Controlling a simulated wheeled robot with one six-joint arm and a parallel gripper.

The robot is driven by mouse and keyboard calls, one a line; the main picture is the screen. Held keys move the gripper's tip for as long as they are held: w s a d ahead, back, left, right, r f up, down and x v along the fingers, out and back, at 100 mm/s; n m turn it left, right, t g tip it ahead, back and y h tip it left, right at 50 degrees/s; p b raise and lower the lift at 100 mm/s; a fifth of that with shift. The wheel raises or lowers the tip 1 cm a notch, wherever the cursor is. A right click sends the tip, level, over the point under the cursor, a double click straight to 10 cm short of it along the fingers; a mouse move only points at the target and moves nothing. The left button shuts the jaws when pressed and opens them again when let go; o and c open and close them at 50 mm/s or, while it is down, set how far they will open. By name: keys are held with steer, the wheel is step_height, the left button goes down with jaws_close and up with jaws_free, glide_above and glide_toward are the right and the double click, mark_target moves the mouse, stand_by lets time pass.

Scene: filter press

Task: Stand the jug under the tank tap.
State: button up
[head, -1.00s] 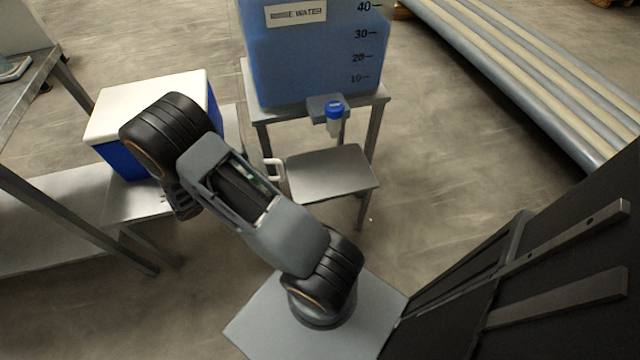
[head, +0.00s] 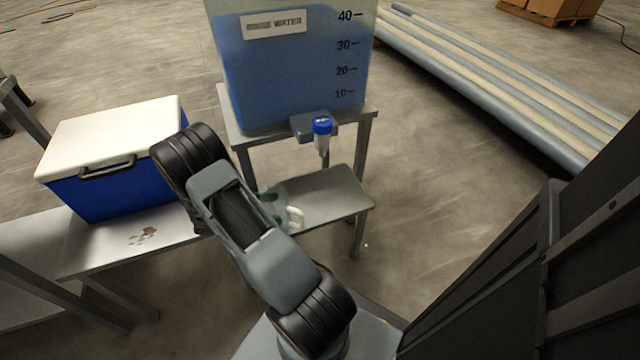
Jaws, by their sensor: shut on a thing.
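The water tank (head: 290,75) stands on a grey metal stand, with its blue-capped tap (head: 322,127) on the front. Below the tap is a low grey shelf (head: 335,195). The jug (head: 294,214) shows only in part: a pale, clear body and a white handle, just right of my forearm and over the left part of the shelf. My gripper (head: 267,197) is mostly hidden behind my forearm, with only small greenish parts showing at the jug. It is shut on the jug, left of and below the tap. I cannot tell whether the jug touches the shelf.
A blue cooler with a white lid (head: 115,150) stands on a metal bench (head: 100,245) at the left. Long pipes (head: 500,90) lie on the floor at the right. A dark panel (head: 590,230) rises at the near right. The floor right of the shelf is clear.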

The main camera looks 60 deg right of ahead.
steer(key=s+d+f+b, duration=0.1)
steer(key=d+b, duration=0.1)
steer(key=d, duration=0.4)
steer(key=s+d+f+b, duration=0.1)
steer(key=s+d+b, duration=0.1)
steer(key=d, duration=0.4)
steer(key=s+d+f+b, duration=0.1)
steer(key=d+b, duration=0.1)
steer(key=d, duration=0.4)
steer(key=shift+s+d+f+b, duration=0.1)
steer(key=shift+s+f+b, duration=0.1)
steer(key=shift+b, duration=0.1)
steer(key=shift+f, duration=0.1)
